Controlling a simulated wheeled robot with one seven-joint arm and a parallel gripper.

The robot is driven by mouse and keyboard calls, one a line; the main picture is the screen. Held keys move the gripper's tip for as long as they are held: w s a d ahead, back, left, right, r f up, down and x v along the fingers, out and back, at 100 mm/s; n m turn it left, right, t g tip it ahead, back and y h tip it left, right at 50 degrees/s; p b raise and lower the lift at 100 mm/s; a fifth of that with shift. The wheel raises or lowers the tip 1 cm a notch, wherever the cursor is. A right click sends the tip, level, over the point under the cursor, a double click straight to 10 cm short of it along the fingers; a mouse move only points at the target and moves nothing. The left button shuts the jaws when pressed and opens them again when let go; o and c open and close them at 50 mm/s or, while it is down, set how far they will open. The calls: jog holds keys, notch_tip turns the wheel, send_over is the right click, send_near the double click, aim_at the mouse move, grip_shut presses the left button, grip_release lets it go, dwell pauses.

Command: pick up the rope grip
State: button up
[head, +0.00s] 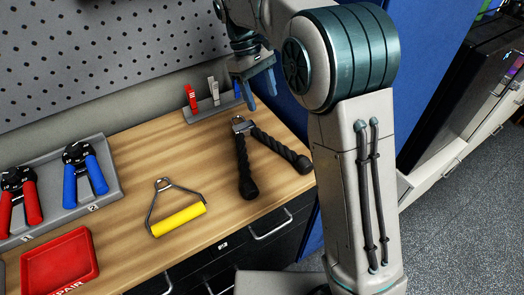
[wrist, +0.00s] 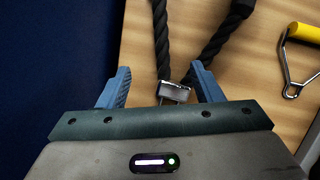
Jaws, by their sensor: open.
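The rope grip (head: 243,160) is a black braided rope with two ends and a metal clasp, lying on the wooden bench top (head: 145,160). In the wrist view its metal clasp (wrist: 173,92) lies between the fingers in the picture, with the two rope legs (wrist: 161,40) running away from it. My gripper (head: 261,88) is open and empty, above the back right of the bench. Its blue fingertips (wrist: 160,86) show on either side of the clasp. I cannot tell the exact height between the fingers and the clasp.
A yellow-handled grip (head: 178,219) lies left of the rope. A grey holder (head: 212,108) with red and grey clips stands behind it. A grey tray (head: 112,182) with red and blue hand grippers and a red tray (head: 93,267) are at left. A pegboard (head: 100,60) rises behind.

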jog(key=a, duration=0.2)
send_over(271, 139)
jog(key=w+a, duration=0.2)
jog(key=shift+n, duration=0.4)
notch_tip(271, 139, down, 8)
jog(key=shift+f, duration=0.1)
jog(key=shift+s+d+x, duration=0.1)
jog(key=shift+s+x, duration=0.1)
jog(key=shift+x, duration=1.15)
jog(key=shift+s+d+x, duration=0.1)
jog(key=shift+s+x, duration=0.15)
jog(key=shift+x, duration=1.1)
grip_shut()
